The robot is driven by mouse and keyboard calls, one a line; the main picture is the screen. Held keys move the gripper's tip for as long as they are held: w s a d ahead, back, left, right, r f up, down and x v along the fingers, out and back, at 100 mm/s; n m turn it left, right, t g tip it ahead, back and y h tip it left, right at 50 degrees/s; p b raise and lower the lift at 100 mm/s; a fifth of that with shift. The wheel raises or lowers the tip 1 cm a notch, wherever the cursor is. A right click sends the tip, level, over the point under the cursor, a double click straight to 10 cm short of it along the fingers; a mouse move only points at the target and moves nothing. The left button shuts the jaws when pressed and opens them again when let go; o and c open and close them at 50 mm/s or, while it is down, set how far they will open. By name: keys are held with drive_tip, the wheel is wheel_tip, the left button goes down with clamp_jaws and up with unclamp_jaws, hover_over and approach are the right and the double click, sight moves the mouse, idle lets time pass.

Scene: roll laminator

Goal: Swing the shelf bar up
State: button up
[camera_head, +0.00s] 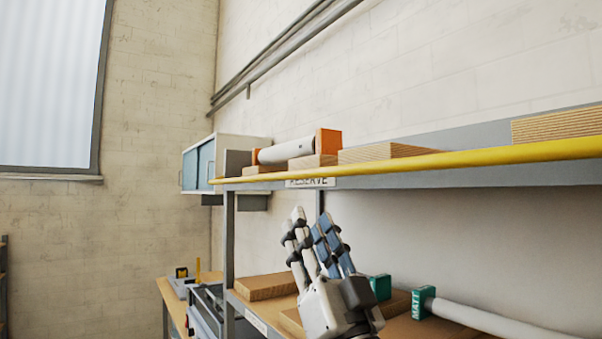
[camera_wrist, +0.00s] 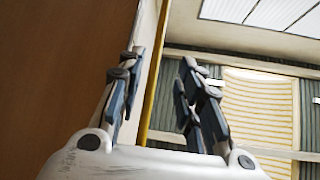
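The shelf bar (camera_head: 450,158) is a long yellow rail along the front edge of the upper shelf. It lies level in front of a white roll with orange ends (camera_head: 290,151) and wooden blocks. My gripper (camera_head: 313,217) is below the bar, fingers pointing up, beneath the RESERVE label. In the wrist view the fingers (camera_wrist: 160,65) are spread apart with nothing gripped. There the yellow bar (camera_wrist: 152,95) runs up the picture through the gap between them. The fingertips appear short of the bar in the head view; the exact distance is hard to tell.
The upper shelf (camera_head: 490,176) overhangs my gripper. The lower shelf holds wooden blocks (camera_head: 266,287) and a white roll with a green MATT end (camera_head: 480,317). A blue-doored wall cabinet (camera_head: 199,168) hangs at the left. The space in front of the bar looks clear.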

sight(290, 176)
drive_tip(key=p+x, duration=0.2)
drive_tip(key=x, duration=1.1)
drive_tip(key=shift+w, duration=0.3)
drive_tip(key=shift+c, duration=0.3)
clamp_jaws()
